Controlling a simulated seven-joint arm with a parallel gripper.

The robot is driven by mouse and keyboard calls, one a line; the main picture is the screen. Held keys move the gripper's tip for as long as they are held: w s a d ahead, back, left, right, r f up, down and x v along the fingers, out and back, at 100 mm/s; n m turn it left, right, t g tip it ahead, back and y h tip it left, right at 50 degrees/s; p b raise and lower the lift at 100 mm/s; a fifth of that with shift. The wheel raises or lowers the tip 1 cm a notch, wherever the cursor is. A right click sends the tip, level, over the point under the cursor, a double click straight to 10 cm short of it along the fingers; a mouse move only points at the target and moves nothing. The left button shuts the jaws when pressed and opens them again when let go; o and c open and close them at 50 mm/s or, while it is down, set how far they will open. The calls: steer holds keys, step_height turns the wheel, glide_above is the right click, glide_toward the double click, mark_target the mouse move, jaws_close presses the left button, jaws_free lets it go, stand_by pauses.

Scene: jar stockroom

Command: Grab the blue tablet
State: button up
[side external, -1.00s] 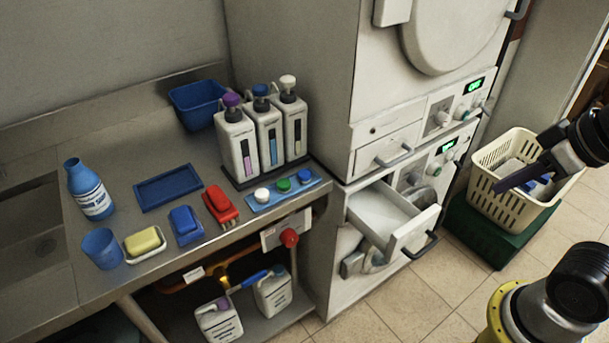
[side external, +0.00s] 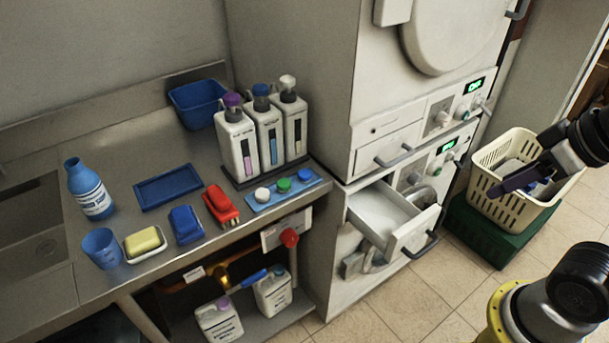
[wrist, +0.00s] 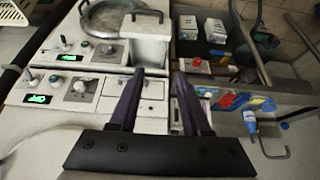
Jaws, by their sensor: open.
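The blue tablet (side external: 305,174) is a small round piece at the right end of a light-blue strip tray (side external: 262,203) on the steel counter. A green tablet (side external: 284,184) and a white tablet (side external: 262,194) sit beside it in a row. My gripper (side external: 497,187) is at the far right of the side view, over the cream basket and well away from the tablets. In the wrist view my gripper (wrist: 158,74) has its two dark fingers apart with nothing between them. I cannot make out the blue tablet in the wrist view.
Pump bottles (side external: 270,135) stand just behind the strip tray. A red brush (side external: 220,205), a blue sponge-like block (side external: 185,224) and a yellow soap (side external: 142,240) lie to its left. An open drawer (side external: 408,225) juts out between the counter and the cream basket (side external: 487,180).

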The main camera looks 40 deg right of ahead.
steer(key=n+g, duration=0.1)
steer(key=n, duration=0.1)
glide_above(306, 173)
steer(key=s, duration=0.3)
steer(key=shift+y, duration=0.3)
step_height(306, 173, down, 12)
steer(key=shift+w+d+r, duration=0.15)
steer(key=shift+r, duration=0.05)
steer(key=shift+x, duration=3.05)
steer(key=shift+f, duration=0.1)
jaws_close()
